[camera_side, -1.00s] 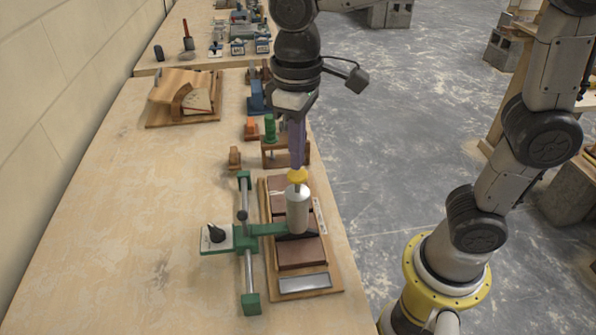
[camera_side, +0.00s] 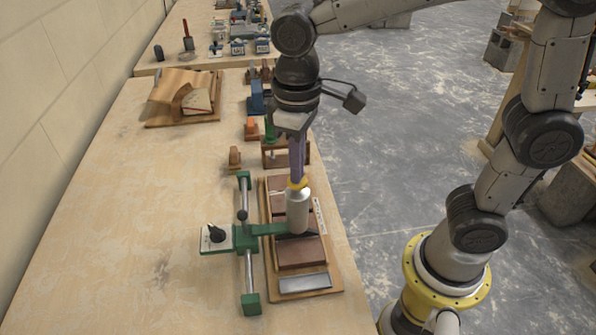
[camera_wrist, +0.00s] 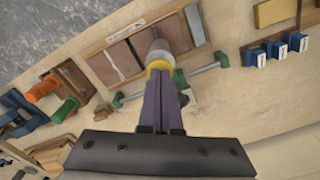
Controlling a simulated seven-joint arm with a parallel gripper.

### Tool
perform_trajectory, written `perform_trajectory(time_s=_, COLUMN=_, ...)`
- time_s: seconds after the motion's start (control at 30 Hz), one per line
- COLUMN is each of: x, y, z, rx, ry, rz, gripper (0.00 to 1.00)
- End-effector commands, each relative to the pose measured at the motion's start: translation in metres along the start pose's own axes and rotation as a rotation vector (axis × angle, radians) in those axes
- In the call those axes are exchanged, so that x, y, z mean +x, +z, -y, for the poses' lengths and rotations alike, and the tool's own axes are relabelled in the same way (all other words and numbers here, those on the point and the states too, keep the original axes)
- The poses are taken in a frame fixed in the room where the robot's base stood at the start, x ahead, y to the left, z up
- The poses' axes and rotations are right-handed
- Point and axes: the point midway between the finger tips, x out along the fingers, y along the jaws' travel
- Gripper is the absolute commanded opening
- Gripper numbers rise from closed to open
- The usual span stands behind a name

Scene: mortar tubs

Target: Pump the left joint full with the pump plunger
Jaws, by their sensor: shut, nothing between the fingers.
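The pump is a silver cylinder (camera_side: 298,212) with a yellow plunger cap (camera_side: 298,184) on top. It stands upright over a wooden board (camera_side: 335,283) with brown tiles (camera_side: 302,253), at the end of a green arm. My gripper (camera_side: 297,177) is shut and empty, pointing down with its purple fingertips on or just above the cap; contact is hard to tell. The cap sits low, close to the cylinder's top. In the wrist view the fingers (camera_wrist: 161,76) cover part of the cap (camera_wrist: 158,65).
Wooden, orange and green tools (camera_side: 270,128) stand behind the pump. A wooden block form (camera_side: 185,97) is at the back left. The bench's left front is clear.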

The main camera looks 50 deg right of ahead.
Motion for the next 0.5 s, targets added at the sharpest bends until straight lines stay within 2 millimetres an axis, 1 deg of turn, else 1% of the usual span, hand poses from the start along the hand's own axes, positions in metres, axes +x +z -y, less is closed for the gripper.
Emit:
perform_trajectory(time_s=0.27, x=0.0102, y=0.0008, z=-0.0001, rx=0.000, ry=0.001, rz=0.004, gripper=0.00)
perform_trajectory(time_s=0.5, x=0.0102, y=0.0007, z=-0.0001, rx=0.000, ry=0.001, rz=0.004, gripper=0.00)
